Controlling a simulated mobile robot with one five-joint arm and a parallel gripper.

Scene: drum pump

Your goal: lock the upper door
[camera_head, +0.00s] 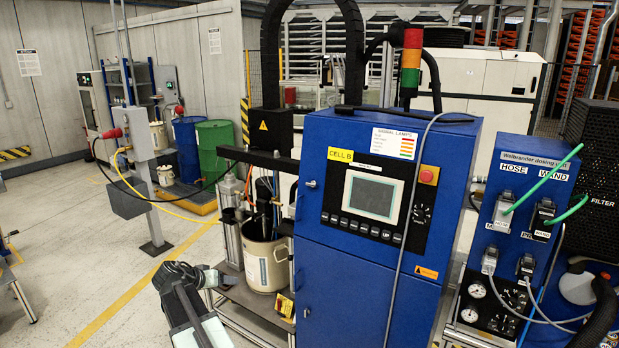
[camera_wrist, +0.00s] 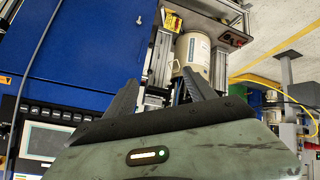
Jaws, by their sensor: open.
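My gripper (camera_head: 190,273) is left of the cabinet, low in front of the drum stand, apart from the door. In the wrist view my gripper (camera_wrist: 160,92) is open, with nothing visible between its fingers.
The lower door (camera_head: 340,295) has its own small lock (camera_head: 307,312). A cream drum (camera_head: 264,262) stands on the frame left of the cabinet. A grey cable (camera_head: 401,245) hangs across the cabinet front. A blue dosing unit (camera_head: 510,225) stands right. Floor at left (camera_head: 70,270) is clear.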

